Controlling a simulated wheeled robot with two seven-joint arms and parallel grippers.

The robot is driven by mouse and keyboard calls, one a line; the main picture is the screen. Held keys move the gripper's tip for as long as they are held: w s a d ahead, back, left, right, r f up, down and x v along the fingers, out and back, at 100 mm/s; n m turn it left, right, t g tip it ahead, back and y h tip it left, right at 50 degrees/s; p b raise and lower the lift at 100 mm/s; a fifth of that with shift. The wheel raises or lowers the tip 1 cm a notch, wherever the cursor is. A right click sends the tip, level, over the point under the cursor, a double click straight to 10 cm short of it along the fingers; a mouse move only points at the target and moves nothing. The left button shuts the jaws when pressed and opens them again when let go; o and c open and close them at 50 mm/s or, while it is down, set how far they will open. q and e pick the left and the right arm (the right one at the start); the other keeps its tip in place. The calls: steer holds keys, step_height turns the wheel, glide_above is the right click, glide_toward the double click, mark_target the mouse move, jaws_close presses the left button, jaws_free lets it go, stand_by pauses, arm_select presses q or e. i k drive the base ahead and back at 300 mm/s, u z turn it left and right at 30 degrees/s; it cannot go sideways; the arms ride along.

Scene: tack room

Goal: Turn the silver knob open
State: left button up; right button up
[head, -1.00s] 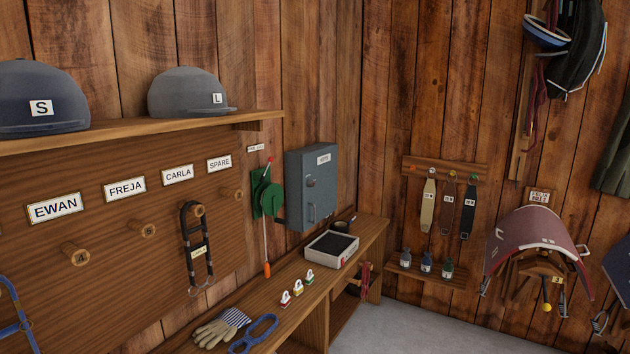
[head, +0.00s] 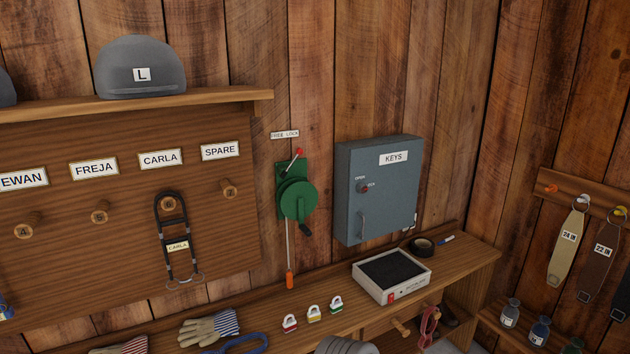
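A small round knob (head: 363,188) sits on the front of the grey-blue key cabinet (head: 375,205) on the back wall. Tiny labels stand beside it, one reading OPEN; its exact turn position is too small to tell. The cabinet carries a KEYS label and a vertical handle below the knob, and its door is shut. Neither of my grippers can be made out in the head view.
A green reel (head: 297,197) with a crank hangs left of the cabinet. The space before the cabinet's face is clear.

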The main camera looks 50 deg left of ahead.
mark_target(361, 188)
steer(key=u, duration=1.2)
steer(key=i, duration=1)
steer(key=u, duration=1.15)
